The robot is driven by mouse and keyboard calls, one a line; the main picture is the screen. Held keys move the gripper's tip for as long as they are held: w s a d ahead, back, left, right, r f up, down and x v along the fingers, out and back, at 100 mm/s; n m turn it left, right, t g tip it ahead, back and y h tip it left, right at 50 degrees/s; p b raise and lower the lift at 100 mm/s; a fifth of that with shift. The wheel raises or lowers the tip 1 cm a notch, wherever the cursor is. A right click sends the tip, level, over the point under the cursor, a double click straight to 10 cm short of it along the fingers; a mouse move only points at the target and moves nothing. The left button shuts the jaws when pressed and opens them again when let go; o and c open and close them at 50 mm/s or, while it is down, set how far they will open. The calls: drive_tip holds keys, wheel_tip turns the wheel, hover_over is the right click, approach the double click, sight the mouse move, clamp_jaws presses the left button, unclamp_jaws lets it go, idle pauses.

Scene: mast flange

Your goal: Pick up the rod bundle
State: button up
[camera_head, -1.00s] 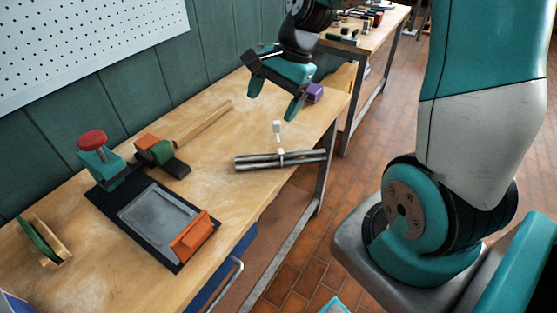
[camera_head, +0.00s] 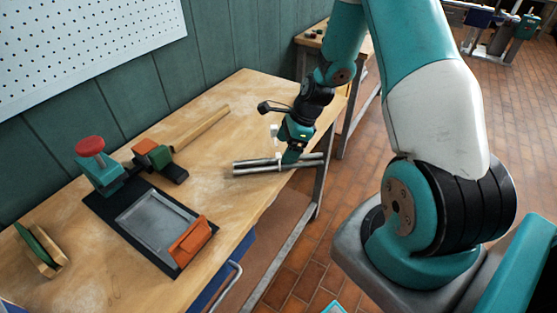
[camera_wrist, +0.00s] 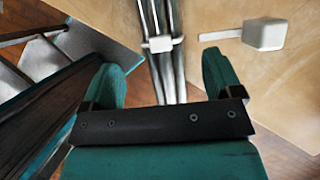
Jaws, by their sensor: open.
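The rod bundle (camera_head: 252,168) is a group of grey metal rods lying on the wooden workbench near its right edge. In the wrist view the rods (camera_wrist: 169,72) run up the picture with a white tie (camera_wrist: 158,44) around them. A white tag (camera_wrist: 265,35) on a thin strap lies to the right of the tie. My gripper (camera_head: 290,156) is over the right part of the bundle and hides some of it. In the wrist view my gripper (camera_wrist: 163,78) is open, with one teal finger on each side of the rods. Whether the fingers touch them I cannot tell.
The workbench (camera_head: 222,200) also holds a black mat with a grey tray (camera_head: 155,228), an orange block (camera_head: 189,240), a red-topped teal device (camera_head: 97,165) and a wooden bar (camera_head: 202,128). Bare wood surrounds the bundle on its left. Another bench (camera_head: 308,40) stands behind.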

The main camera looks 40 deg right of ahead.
sight(280, 157)
drive_tip(key=shift+p+x, duration=0.9)
drive_tip(key=shift+x, duration=1.85)
drive_tip(key=shift+w+d, duration=0.1)
drive_tip(key=shift+c, duration=0.2)
drive_tip(key=c, duration=1.3)
drive_tip(key=shift+r, duration=0.1)
